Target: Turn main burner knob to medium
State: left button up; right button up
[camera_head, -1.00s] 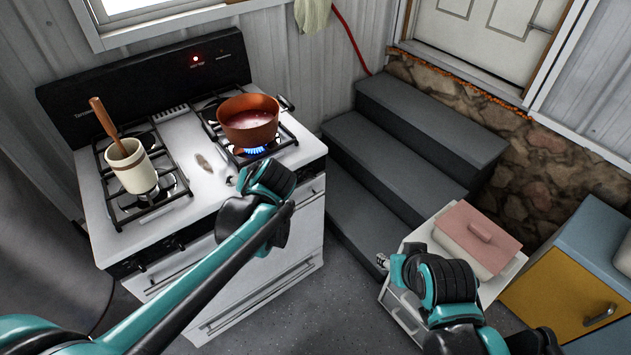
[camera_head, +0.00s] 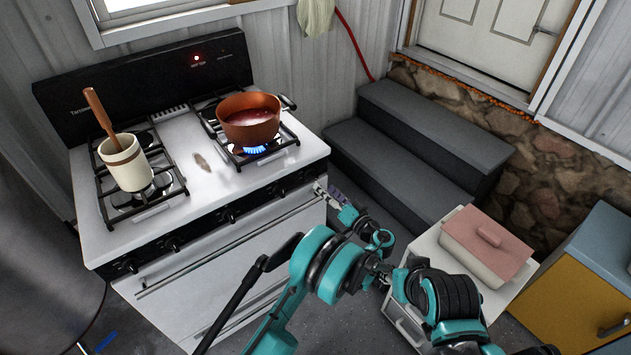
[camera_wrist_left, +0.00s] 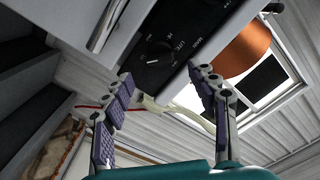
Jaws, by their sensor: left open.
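The white stove (camera_head: 195,165) stands at left, with a row of dark knobs on its black front panel. A knob (camera_wrist_left: 158,52) shows close up in the left wrist view, on the black panel with white dial markings. My left gripper (camera_head: 332,193) is at the stove's front right corner. In the wrist view my left gripper (camera_wrist_left: 160,88) is open and empty, with its fingertips on either side of the knob and short of it. Whether they touch the panel is unclear. A blue flame (camera_head: 254,150) burns under the orange pot (camera_head: 249,120).
A cream crock (camera_head: 128,165) with a wooden handle stands on the left burner. Grey steps (camera_head: 425,140) rise right of the stove. A pink-lidded dish (camera_head: 487,240) sits on a small white cabinet, beside my right arm. A yellow-fronted cabinet is at far right.

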aim_at(315, 178)
pick_arm(q)
jog(key=b+x, duration=0.1)
jog(key=x, duration=0.5)
jog(key=shift+w+a+b, duration=0.2)
jog(key=shift+b, duration=0.2)
jog(key=shift+c, duration=0.3)
jog(key=c, duration=1.1)
